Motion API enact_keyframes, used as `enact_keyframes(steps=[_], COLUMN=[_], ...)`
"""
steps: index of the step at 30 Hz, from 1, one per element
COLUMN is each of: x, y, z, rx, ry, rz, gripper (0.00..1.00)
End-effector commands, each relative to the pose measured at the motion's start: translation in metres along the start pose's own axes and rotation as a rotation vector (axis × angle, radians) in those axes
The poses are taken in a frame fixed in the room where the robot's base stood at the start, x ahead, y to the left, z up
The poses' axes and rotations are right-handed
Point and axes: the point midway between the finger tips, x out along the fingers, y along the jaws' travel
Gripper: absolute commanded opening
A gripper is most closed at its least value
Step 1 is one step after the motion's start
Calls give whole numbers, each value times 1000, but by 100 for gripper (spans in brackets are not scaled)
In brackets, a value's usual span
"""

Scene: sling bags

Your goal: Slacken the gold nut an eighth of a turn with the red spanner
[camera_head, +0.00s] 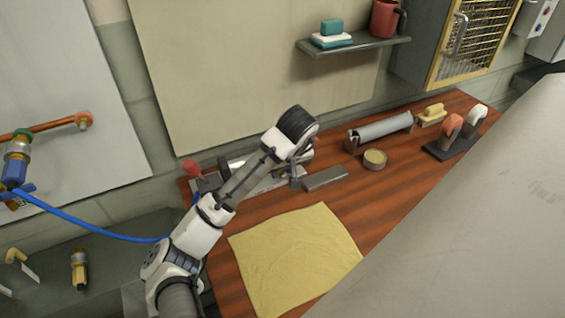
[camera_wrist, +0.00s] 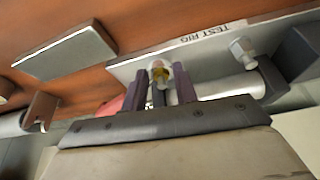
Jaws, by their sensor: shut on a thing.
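The gold nut (camera_wrist: 160,73) shows in the wrist view on a pale fitting of the test rig (camera_wrist: 135,68), between and just beyond my fingertips. My gripper (camera_wrist: 161,80) has its two dark fingers a little apart, shut on the red spanner. A small red part of the spanner (camera_wrist: 113,105) shows left of the fingers; my gripper's body hides most of the rest. How the spanner's jaw sits on the nut cannot be made out. In the head view my gripper (camera_head: 297,178) is low over the rig, and my wrist hides the nut.
A grey flat block (camera_head: 325,178) lies right of the rig. A yellow cloth (camera_head: 295,258) lies in front. A round tin (camera_head: 375,159) and a grey roll (camera_head: 380,130) stand farther right. A red knob (camera_head: 193,168) stands at the rig's left end.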

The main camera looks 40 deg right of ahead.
Motion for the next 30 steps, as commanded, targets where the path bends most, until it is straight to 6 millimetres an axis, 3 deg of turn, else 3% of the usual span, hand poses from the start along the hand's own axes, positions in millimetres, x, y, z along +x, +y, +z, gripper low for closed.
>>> enact_keyframes(steps=[25, 26, 30], x=[-2, -2, -2], y=[2, 2, 2], z=[-2, -2, -2], rx=[-118, -124, -158], ry=[0, 0, 2], rz=[-48, -51, -64], gripper=[4, 0, 0])
